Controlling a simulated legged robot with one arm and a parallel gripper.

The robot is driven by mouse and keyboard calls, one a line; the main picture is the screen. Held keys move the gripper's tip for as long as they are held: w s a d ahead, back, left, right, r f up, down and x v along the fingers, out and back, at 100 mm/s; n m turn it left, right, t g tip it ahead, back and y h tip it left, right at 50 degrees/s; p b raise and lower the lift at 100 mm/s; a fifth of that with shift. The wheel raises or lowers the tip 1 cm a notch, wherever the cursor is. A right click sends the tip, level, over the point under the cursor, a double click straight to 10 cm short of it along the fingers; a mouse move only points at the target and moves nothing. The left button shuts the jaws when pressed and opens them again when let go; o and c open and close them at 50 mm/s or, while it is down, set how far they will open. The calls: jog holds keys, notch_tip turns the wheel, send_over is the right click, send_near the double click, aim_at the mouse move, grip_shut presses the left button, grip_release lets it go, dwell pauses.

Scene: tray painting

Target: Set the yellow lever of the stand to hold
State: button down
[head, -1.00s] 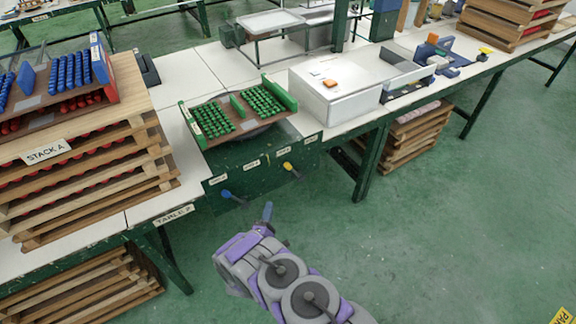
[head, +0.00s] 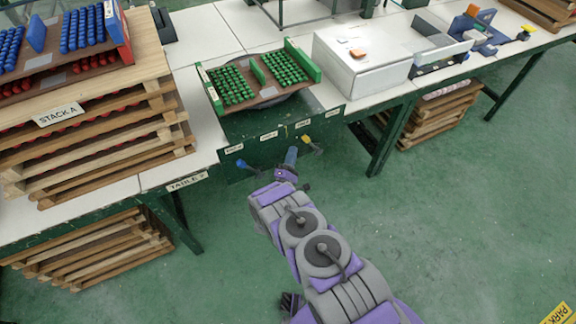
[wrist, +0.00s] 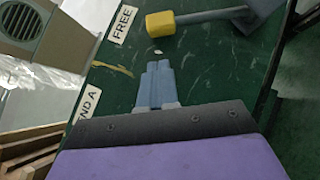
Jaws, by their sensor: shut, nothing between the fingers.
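The yellow lever (head: 307,140) is on the green front panel of the stand (head: 270,146). In the wrist view its yellow knob (wrist: 160,24) lies close to the FREE label (wrist: 123,24), with a grey-blue arm running right from the knob. My gripper (head: 291,154) is in front of the panel, just left of and below the yellow lever. In the wrist view its fingers (wrist: 157,82) are together and empty, pointing at the knob with a gap between. The hold label cannot be read in either view.
A blue lever (head: 241,163) sits left on the same panel. A tray of green pieces (head: 244,94) rests on top. A pallet stack (head: 100,125) stands left, a white box (head: 345,75) right. A table leg (head: 391,137) is right of the panel; the floor in front is clear.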

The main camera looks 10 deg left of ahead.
aim_at(306, 139)
jog(key=d+r, duration=0.1)
jog(key=w+d, duration=0.1)
jog(key=d, duration=0.1)
jog(key=shift+w+r+b, duration=0.15)
jog(key=shift+r+b, duration=0.15)
jog(key=shift+r, duration=0.05)
jog(key=shift+a, duration=0.35)
jog(key=d+r+m+g+p, duration=0.1)
jog(key=w+d+r+m+g+h+p, duration=0.1)
jog(key=m+p, duration=0.1)
jog(key=shift+r+m+g, duration=0.15)
jog(key=shift+m+g, duration=0.15)
jog(key=shift+g, duration=0.1)
jog(key=w+d+r+m+g+y+p, duration=0.1)
jog(key=w+d+m+g+y+p, duration=0.1)
jog(key=w+d+m+g+p, duration=0.3)
jog(key=shift+w+d+r+m+g+p, duration=0.4)
jog(key=shift+d+p, duration=0.7)
jog(key=shift+d, duration=0.7)
